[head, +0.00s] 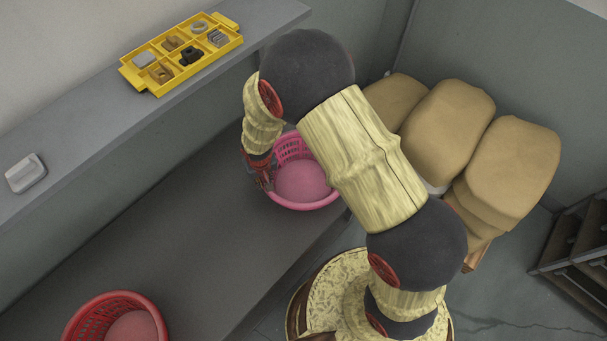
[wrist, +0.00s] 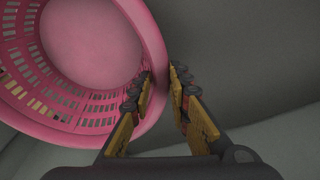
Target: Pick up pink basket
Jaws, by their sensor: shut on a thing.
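The pink basket (head: 301,184) is round with slotted sides and stands near the right end of the grey bench in the head view. My gripper (head: 268,182) is at the basket's left rim, pointing down. In the wrist view the basket (wrist: 95,45) fills the upper left, and its wall passes between the two fingers of my gripper (wrist: 160,92). The gripper is shut on the basket's wall. The basket looks empty. My arm hides part of its right side. I cannot tell whether it is clear of the bench.
A red basket (head: 118,318) stands at the bench's (head: 190,240) near end. A yellow tray (head: 150,82) with several small parts lies on the shelf (head: 85,125), near a pale block (head: 26,173). Brown sacks (head: 510,170) are piled at right, beside dark steps (head: 572,245). The middle bench is clear.

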